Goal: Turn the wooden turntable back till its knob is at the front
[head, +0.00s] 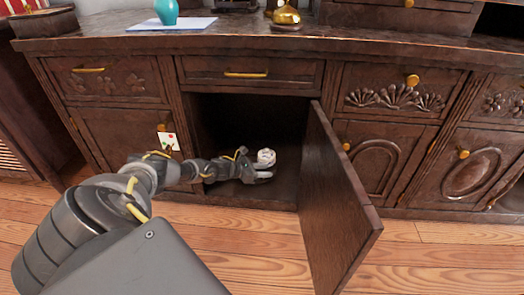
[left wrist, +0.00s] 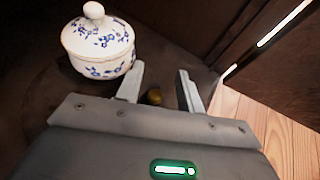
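A white lidded pot with blue flowers (left wrist: 97,45) stands in the open cabinet; it also shows as a small white shape in the head view (head: 266,156). It appears to stand on the dark wooden turntable (left wrist: 45,88), whose edge is hard to make out in the shadow. A small brass-coloured knob (left wrist: 154,97) lies between the fingers of my left gripper (left wrist: 160,70). The fingers are apart, with space on both sides of the knob. In the head view my left gripper (head: 264,175) reaches low into the cabinet beside the pot. My right gripper is not in view.
The open cabinet door (head: 335,200) stands out to the right of my left arm. A drawer (head: 246,72) is shut above the opening. On the top are a turquoise vase (head: 166,12) and a gold pot (head: 286,15). Wooden floor (head: 420,255) is clear at the right.

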